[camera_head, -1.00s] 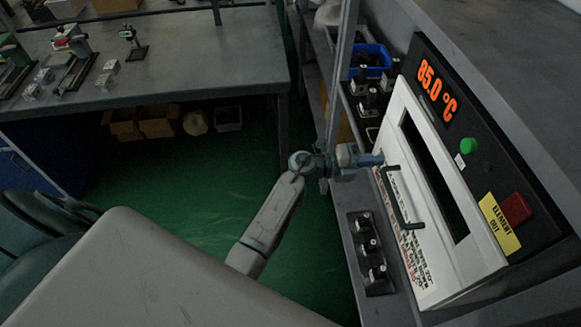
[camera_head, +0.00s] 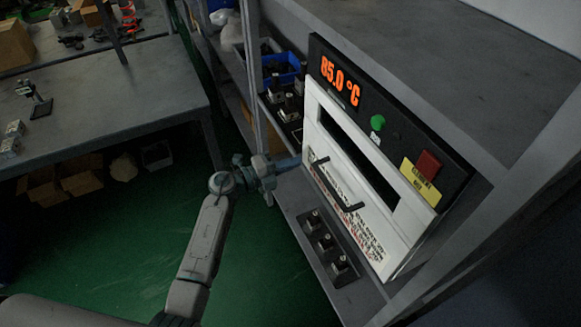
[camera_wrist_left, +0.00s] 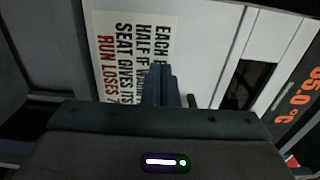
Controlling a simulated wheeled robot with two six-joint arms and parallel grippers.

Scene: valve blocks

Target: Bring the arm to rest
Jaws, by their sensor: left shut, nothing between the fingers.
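My left arm reaches up from the bottom of the head view. Its gripper (camera_head: 296,162) is shut and empty, in front of the white oven door near the upper end of the dark door handle (camera_head: 338,186). I cannot tell whether the fingertips touch the door. In the left wrist view the closed fingers (camera_wrist_left: 161,84) stand before a printed label (camera_wrist_left: 125,50) on the white panel. The oven (camera_head: 380,130) has a display reading 85.0 °C, a green button (camera_head: 377,122) and a red block (camera_head: 429,163). My right gripper is not in view.
A rack of several valve blocks (camera_head: 328,246) lies on the shelf below the door. More blocks and a blue bin (camera_head: 283,70) stand behind the shelf post (camera_head: 251,70). A grey table (camera_head: 100,95) is at the left. Green floor (camera_head: 255,265) is open between.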

